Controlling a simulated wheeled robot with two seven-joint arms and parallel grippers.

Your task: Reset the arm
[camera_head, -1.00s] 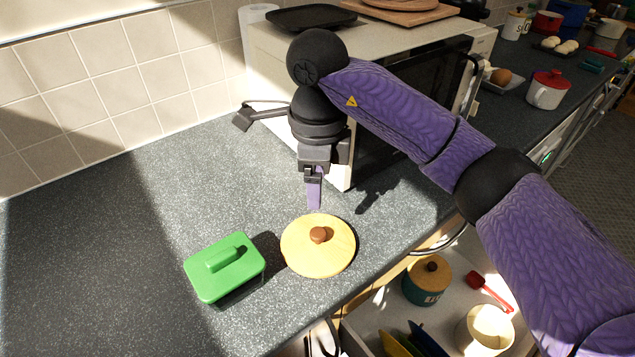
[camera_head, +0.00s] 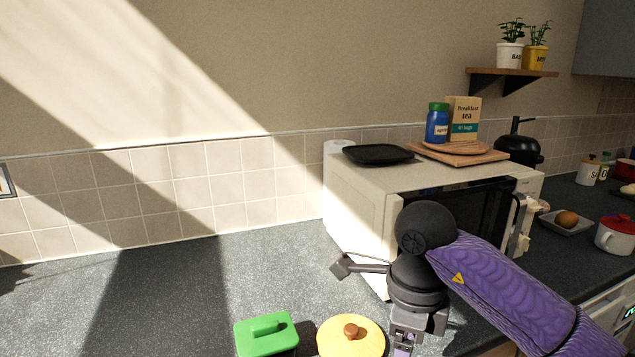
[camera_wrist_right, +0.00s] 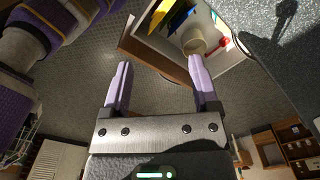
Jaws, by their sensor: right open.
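My right arm comes in from the right in the head view, in front of the microwave. Its gripper (camera_head: 404,343) points down at the bottom edge, and its fingertips are cut off there. In the wrist view the right gripper (camera_wrist_right: 158,78) has its two purple fingers wide apart with nothing between them. Beyond them lie the floor and an open drawer. My left gripper is not in view.
A round yellow lid (camera_head: 338,343) with a brown knob and a green lidded container (camera_head: 262,345) are on the counter (camera_head: 170,290), left of the gripper. The microwave (camera_head: 365,200) stands behind. The open drawer (camera_wrist_right: 158,47) holds several items. The left counter is clear.

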